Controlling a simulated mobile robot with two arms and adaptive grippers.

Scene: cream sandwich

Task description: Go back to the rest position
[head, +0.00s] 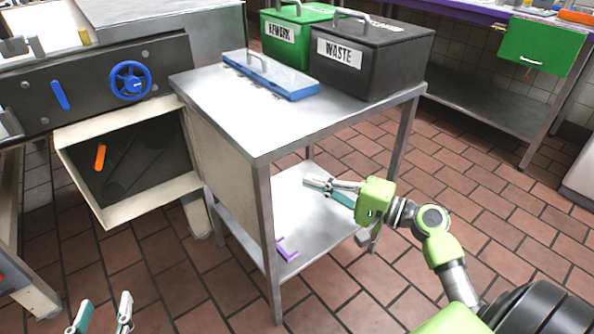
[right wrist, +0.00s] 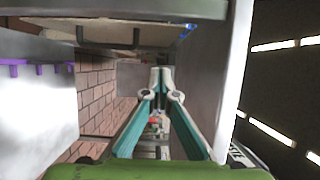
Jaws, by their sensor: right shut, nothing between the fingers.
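My right gripper (head: 318,184) is green and grey with teal fingers. It is shut and empty, its fingers meeting in the right wrist view (right wrist: 161,78). In the head view it points left, below the metal table's top (head: 235,120), and overlaps the picture of the lower shelf. I cannot tell whether it is over the shelf or in front of it. My left gripper (head: 103,312) shows only its two fingers at the bottom left edge. They are spread apart with nothing between them.
A black WASTE bin (head: 375,65), a green bin (head: 297,22) and a blue-edged tray (head: 270,77) stand on the table. A purple piece (head: 287,249) is on the lower shelf (head: 310,215). A machine with a blue wheel (head: 130,81) stands left. Tiled floor (head: 455,180) is open at right.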

